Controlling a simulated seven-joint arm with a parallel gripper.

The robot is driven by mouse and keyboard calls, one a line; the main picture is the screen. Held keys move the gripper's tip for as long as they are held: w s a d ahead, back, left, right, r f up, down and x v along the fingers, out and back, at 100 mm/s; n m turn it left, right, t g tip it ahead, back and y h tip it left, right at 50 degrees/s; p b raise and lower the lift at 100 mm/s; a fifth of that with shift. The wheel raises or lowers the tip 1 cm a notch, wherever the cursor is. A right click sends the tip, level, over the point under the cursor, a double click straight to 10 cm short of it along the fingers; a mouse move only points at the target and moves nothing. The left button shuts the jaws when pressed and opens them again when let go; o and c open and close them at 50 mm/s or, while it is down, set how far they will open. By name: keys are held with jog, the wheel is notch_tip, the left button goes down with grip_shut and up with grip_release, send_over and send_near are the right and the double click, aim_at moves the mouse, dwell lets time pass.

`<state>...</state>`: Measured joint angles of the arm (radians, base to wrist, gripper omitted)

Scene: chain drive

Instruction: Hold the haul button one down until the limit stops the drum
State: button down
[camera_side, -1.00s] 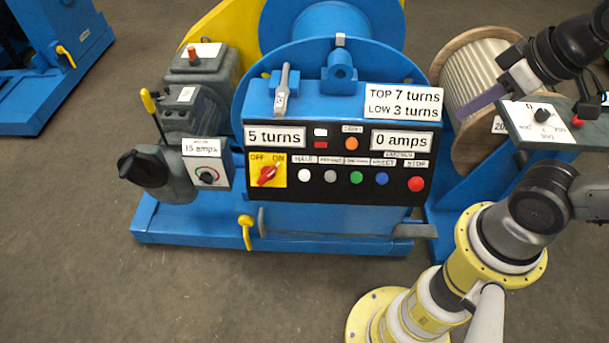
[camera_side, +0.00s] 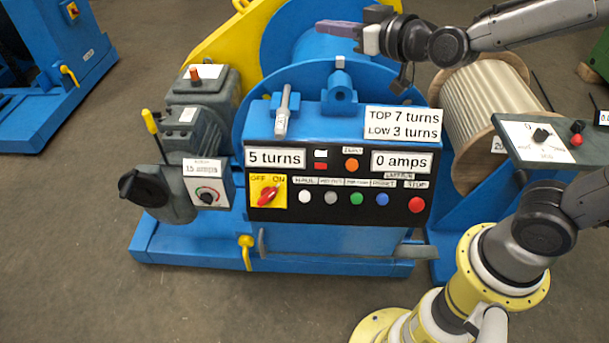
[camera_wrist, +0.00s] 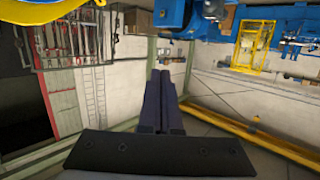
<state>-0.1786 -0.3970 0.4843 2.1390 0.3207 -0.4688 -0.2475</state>
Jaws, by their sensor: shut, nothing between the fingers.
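The control panel (camera_side: 338,176) is on the front of the blue winch, with a row of buttons. The white button labelled HAUL (camera_side: 305,196) is at the left of the row and nothing touches it. Beside it are a grey button (camera_side: 331,197), a green button (camera_side: 357,198), a blue button (camera_side: 382,200) and a red stop button (camera_side: 416,204). The turns display (camera_side: 275,157) reads 5 turns and the amps display (camera_side: 401,162) reads 0 amps. My gripper (camera_side: 322,27) is shut and empty, above the drum and well above the panel; its fingers (camera_wrist: 160,100) are together in the wrist view.
A red rotary switch (camera_side: 267,193) on a yellow OFF/ON plate is left of the buttons. A sign (camera_side: 403,123) reads TOP 7 turns, LOW 3 turns. A lever (camera_side: 284,110) stands on top of the housing. A rope reel (camera_side: 485,110) and a small dial box (camera_side: 540,145) are at right.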

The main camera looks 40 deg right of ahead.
send_over(305, 196)
jog(key=r+x, duration=0.1)
jog(key=x, duration=0.2)
notch_tip(305, 196, down, 10)
jog(key=a+f+n+h, duration=0.1)
jog(key=a+f+n, duration=0.15)
jog(key=f, duration=0.75)
jog(key=s+a+f+n+g, duration=0.1)
jog(key=s+a+f+n, duration=0.1)
jog(key=s+f, duration=0.4)
jog(key=s+a+f+n+g+y, duration=0.1)
jog(key=s+f, duration=0.5)
jog(key=f, duration=0.8)
jog(key=shift+a+n+y, duration=0.3)
jog(key=shift+a+n, duration=0.25)
jog(key=shift+a, duration=0.5)
jog(key=shift+f, duration=0.15)
jog(key=shift+w+d+f, duration=0.65)
jog(key=shift+w+d, duration=0.25)
jog(key=shift+d, duration=0.05)
jog(key=shift+w+d+f, duration=0.65)
jog(key=shift+w+d, duration=0.25)
jog(key=shift+w+d+f, duration=0.65)
jog(key=shift+w+d, duration=0.25)
jog(key=shift+d, duration=0.05)
jog(key=shift+w+d+f, duration=0.2)
jog(key=shift+w+d, duration=0.05)
